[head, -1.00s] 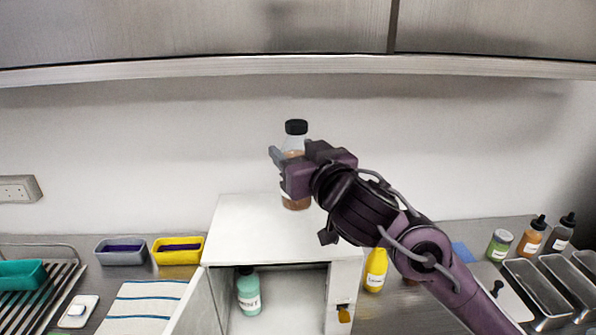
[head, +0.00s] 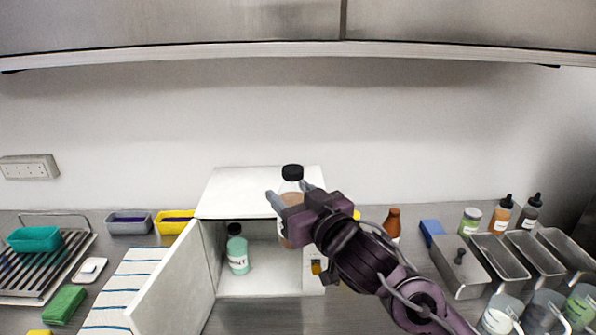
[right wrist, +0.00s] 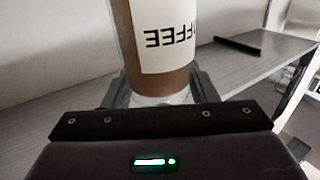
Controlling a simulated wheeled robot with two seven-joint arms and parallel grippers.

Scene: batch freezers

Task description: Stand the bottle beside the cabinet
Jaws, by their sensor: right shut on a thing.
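A clear bottle (head: 291,187) with a black cap and brown contents is held upright in my right gripper (head: 289,202). In the right wrist view, the bottle (right wrist: 166,40) shows a white label reading COFFEE, upside down, between the two fingers of the right gripper (right wrist: 162,90). The white cabinet (head: 240,190) stands on the counter with its door (head: 180,285) swung open to the left. In the head view, the bottle overlaps the cabinet's right front part. I cannot tell the gap between them. My left gripper is out of view.
A mint-green bottle (head: 237,252) stands inside the cabinet. Right of the cabinet are a brown bottle (head: 393,224), a blue item (head: 431,230) and metal bins (head: 497,262). A striped cloth (head: 125,290) lies left of the door. My arm hides part of the right counter.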

